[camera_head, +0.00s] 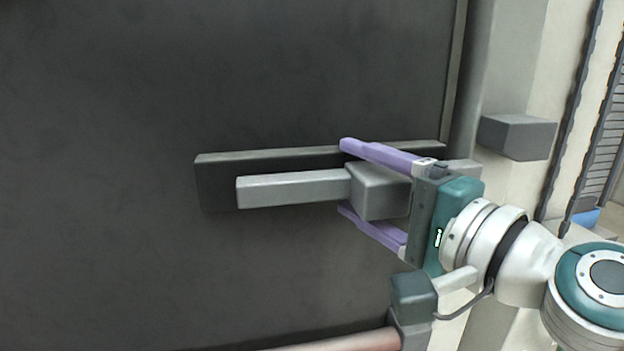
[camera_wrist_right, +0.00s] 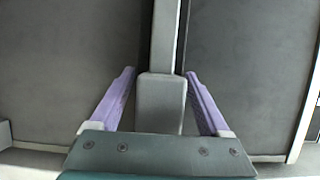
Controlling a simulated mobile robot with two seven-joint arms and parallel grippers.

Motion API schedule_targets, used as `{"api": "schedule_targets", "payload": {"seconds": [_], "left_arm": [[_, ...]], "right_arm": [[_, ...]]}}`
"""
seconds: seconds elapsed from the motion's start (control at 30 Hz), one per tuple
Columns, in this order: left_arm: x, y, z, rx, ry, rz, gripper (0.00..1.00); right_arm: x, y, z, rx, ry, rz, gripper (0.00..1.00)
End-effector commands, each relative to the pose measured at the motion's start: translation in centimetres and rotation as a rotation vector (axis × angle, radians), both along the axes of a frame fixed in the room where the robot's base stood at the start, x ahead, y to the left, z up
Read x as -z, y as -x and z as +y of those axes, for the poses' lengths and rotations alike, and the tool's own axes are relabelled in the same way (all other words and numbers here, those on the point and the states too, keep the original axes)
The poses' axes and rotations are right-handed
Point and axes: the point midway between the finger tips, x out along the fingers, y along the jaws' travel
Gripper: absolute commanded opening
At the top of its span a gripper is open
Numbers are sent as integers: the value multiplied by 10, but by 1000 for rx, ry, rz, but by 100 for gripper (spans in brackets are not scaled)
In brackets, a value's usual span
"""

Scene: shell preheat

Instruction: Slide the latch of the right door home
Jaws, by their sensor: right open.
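The right door (camera_head: 110,250) is a large dark grey panel filling most of the head view. On it is a dark latch plate (camera_head: 217,187) with a light grey horizontal latch bar (camera_head: 290,188). A thicker grey block (camera_head: 380,193) sits at the bar's right end. My right gripper (camera_head: 345,174) is open, with one purple finger above the block and one below. In the right wrist view the block (camera_wrist_right: 160,103) stands between the two fingers (camera_wrist_right: 160,75), with a gap on each side. My left gripper is not in view.
A grey block (camera_head: 517,137) juts from the pale frame right of the door's edge. A copper-coloured bar (camera_head: 340,342) runs along the bottom of the head view. The door face left of the latch is clear.

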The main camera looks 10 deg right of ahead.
Motion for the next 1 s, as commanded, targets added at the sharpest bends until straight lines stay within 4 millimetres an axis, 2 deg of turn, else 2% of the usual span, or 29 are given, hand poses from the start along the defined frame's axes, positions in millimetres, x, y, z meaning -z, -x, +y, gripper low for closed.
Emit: {"api": "schedule_targets", "payload": {"seconds": [0.07, 0.73, 0.77, 1.0], "left_arm": [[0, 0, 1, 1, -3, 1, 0], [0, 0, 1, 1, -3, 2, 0], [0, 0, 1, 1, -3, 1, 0], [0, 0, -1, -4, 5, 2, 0]], "right_arm": [[0, 0, 0, 0, 0, 0, 78], [0, 1, 0, 0, 0, 1, 2], [0, 1, 0, 0, 0, 1, 0], [0, 1, 0, 0, 0, 0, 0]]}}
